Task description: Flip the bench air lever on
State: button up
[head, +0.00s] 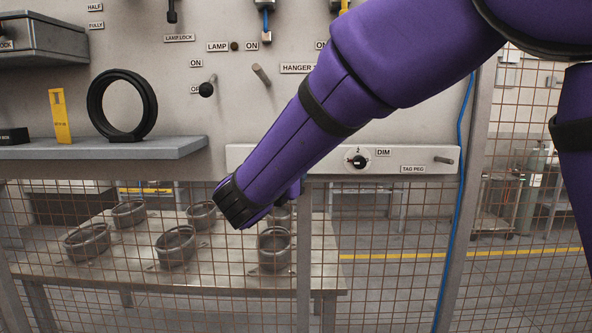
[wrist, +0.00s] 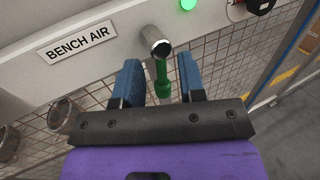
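The bench air lever (wrist: 162,78) shows in the wrist view. It has a round metal pivot on the pale panel and a green handle that hangs downward. The BENCH AIR label (wrist: 77,41) is to its left. My gripper (wrist: 160,80) is open, with one blue finger on each side of the green handle and a visible gap on both sides. In the head view my purple arm hides the lever, and the fingertips cannot be made out there.
A bright green light (wrist: 188,3) is above right of the lever. The DIM knob (head: 356,162) and tag peg (head: 444,160) are on the same strip, right of my arm. A grey shelf (head: 100,150) juts out at left. Wire mesh (head: 400,260) runs below.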

jog(key=shift+x, duration=1.45)
